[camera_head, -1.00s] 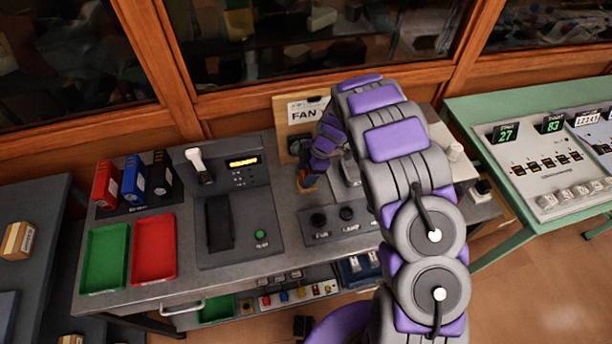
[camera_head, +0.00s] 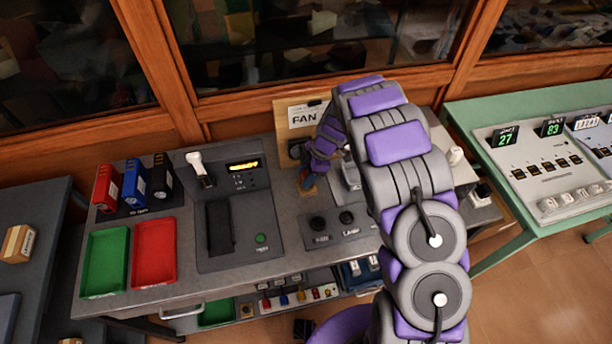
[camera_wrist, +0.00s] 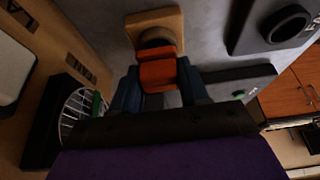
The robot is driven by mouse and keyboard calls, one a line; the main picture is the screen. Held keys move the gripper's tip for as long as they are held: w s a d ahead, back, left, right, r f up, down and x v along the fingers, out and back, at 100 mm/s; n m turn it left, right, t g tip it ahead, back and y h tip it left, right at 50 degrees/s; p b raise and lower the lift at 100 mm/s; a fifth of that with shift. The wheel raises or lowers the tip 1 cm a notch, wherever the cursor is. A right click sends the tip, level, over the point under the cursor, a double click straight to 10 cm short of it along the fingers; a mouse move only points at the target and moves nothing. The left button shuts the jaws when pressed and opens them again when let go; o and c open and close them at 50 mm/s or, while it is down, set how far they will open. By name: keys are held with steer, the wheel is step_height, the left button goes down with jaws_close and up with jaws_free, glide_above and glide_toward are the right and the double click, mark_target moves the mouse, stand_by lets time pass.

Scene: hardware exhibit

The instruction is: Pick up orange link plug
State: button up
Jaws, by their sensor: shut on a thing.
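The orange link plug (camera_wrist: 157,73) shows in the wrist view between the two dark blue fingers of my gripper (camera_wrist: 160,90). The fingers are shut on it from both sides. Beyond the plug is a round socket on a tan wooden block (camera_wrist: 155,22); I cannot tell whether the plug still sits in it. In the head view my gripper (camera_head: 308,183) points down at the bench in front of the FAN sign (camera_head: 305,117). The plug is mostly hidden there by the gripper and arm.
Left on the grey bench are a green tray (camera_head: 104,262), a red tray (camera_head: 154,251), several upright binders (camera_head: 134,186) and a console with a white lever (camera_head: 196,165). Black knobs (camera_head: 332,224) sit in front of my gripper. A green table (camera_head: 480,112) stands to the right.

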steer(key=r, duration=0.2)
steer(key=shift+s+d+r, duration=0.1)
steer(key=shift+s+r, duration=0.3)
steer(key=s+d, duration=0.1)
steer(key=s, duration=0.4)
steer(key=s+d+r, duration=0.1)
steer(key=s+d, duration=0.1)
steer(key=s, duration=0.2)
steer(key=s+d+p, duration=0.1)
steer(key=s, duration=0.4)
steer(key=shift+s+d+r, duration=0.15)
steer(key=shift+s, duration=0.15)
